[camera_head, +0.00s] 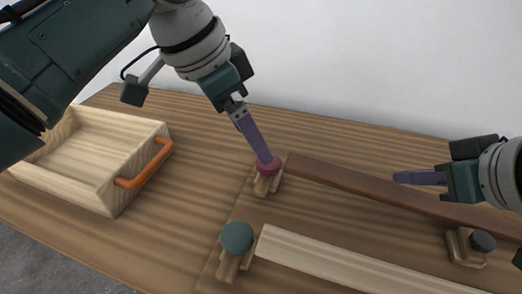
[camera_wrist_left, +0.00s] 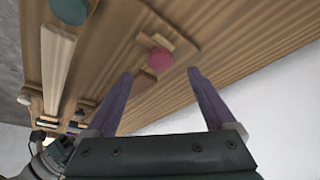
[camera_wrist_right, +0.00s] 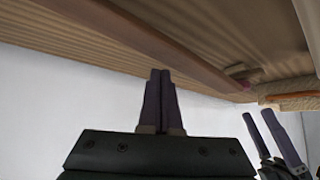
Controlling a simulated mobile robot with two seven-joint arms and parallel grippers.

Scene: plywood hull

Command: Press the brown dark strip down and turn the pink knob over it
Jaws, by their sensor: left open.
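The dark brown strip (camera_head: 350,181) runs from the pink knob to the right edge in the head view. It also crosses the right wrist view (camera_wrist_right: 150,40). The pink knob (camera_head: 268,167) sits on a small wooden block at the strip's left end; in the left wrist view the knob (camera_wrist_left: 160,59) shows just ahead of the fingers. My left gripper (camera_head: 264,156) is open at the knob, one finger to each side; I cannot tell whether it touches. My right gripper (camera_head: 397,177) is shut and empty, close to the strip; contact is unclear.
A teal knob (camera_head: 237,237) on a wooden block stands at the front, beside a pale strip (camera_head: 340,262). A dark knob (camera_head: 482,241) sits at the right. A wooden tray (camera_head: 60,182) with an orange handle (camera_head: 146,170) is at the left. A white wall stands behind.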

